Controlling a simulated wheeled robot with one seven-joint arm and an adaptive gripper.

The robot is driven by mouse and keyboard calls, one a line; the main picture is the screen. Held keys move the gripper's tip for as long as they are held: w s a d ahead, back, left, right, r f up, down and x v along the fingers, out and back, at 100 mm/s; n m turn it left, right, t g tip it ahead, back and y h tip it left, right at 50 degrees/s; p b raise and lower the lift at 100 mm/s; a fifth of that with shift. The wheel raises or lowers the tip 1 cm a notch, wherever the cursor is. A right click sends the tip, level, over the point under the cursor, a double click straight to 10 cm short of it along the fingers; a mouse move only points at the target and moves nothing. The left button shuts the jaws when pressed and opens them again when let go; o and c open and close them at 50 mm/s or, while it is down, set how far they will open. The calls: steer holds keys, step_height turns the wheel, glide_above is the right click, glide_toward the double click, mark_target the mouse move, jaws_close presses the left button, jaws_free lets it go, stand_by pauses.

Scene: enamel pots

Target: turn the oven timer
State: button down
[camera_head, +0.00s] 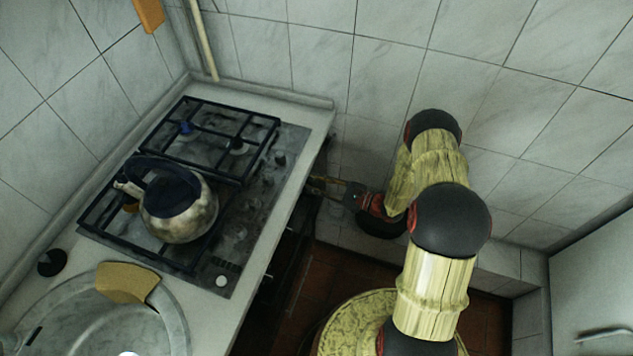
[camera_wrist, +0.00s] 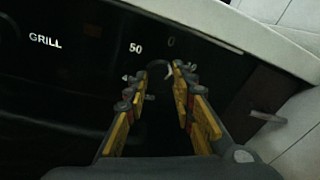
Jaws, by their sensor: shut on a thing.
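The oven's black front panel (camera_wrist: 70,75) fills much of the wrist view, with white "GRILL", "50" and "0" marks. The oven timer is a dark round knob (camera_wrist: 158,67) below the "50" and "0", hard to make out against the panel. My gripper (camera_wrist: 160,73) is shut on this knob, one finger on each side of it. In the head view my gripper (camera_head: 316,184) reaches left to the oven front (camera_head: 290,235), just under the worktop edge. The knob is hidden in that view.
A gas hob (camera_head: 245,210) with a metal kettle (camera_head: 180,215) sits on the white worktop (camera_head: 310,120) above the oven. A sink (camera_head: 95,325) with a yellow sponge (camera_head: 125,283) is at lower left. A tiled wall (camera_head: 480,75) stands close behind my arm.

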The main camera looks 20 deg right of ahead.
steer(key=shift+w+m+g+p, duration=0.1)
steer(key=shift+m+g+p, duration=0.3)
steer(key=shift+m, duration=1.4)
steer(key=shift+m+g+p, duration=0.1)
steer(key=shift+m+p, duration=0.55)
steer(key=shift+m, duration=1.15)
steer(key=c, duration=1.5)
jaws_free()
steer(key=shift+d, duration=0.1)
steer(key=v, duration=1.2)
